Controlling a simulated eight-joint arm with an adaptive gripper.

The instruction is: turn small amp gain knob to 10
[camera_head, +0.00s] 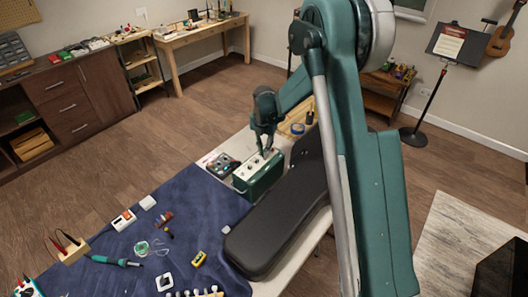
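The small amp (262,182) is a dark green box with a pale top panel, standing on the white table near the middle of the view. Small knobs show on its top panel, but they are too small for me to read their labels or settings. My gripper (265,150) points down just above the back right part of this panel. Its fingertips are at or very near the panel; I cannot tell whether they touch a knob. The fingers are too small and dark to show whether they are open or shut. The gain knob cannot be told apart from the others.
A long black case-like object (268,234) lies right beside the amp. A small device with knobs (221,164) sits at its left. A wooden tray (297,122) with a blue roll is behind. A blue cloth (195,205) with several tools covers the table's front left.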

